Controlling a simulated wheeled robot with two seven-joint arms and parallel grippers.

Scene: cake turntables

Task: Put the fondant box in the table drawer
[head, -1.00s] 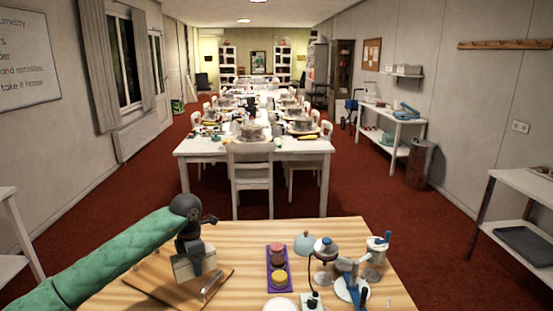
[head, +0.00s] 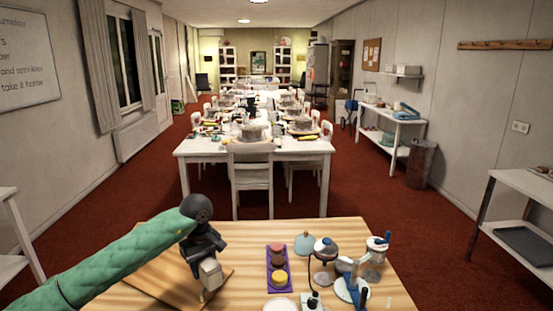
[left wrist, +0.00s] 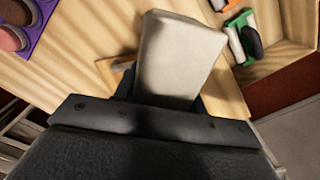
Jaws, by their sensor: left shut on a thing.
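The fondant box is a pale cream block (head: 211,274) at the end of my left arm, over the wooden table. It also shows in the left wrist view (left wrist: 178,55), standing out beyond the dark gripper body. My left gripper (head: 204,261) is shut on the box; its fingers are largely hidden in the wrist view. The box is above or near the right part of a brown board (head: 150,277); I cannot tell if it touches it. My right gripper is not in view.
On the near table (head: 340,229), a purple tray (head: 269,277) with round cakes lies right of the box. Several blue and grey items crowd farther right, among them a cup-like one (head: 324,250). The table's far left corner is clear. A long white table (head: 200,147) stands beyond.

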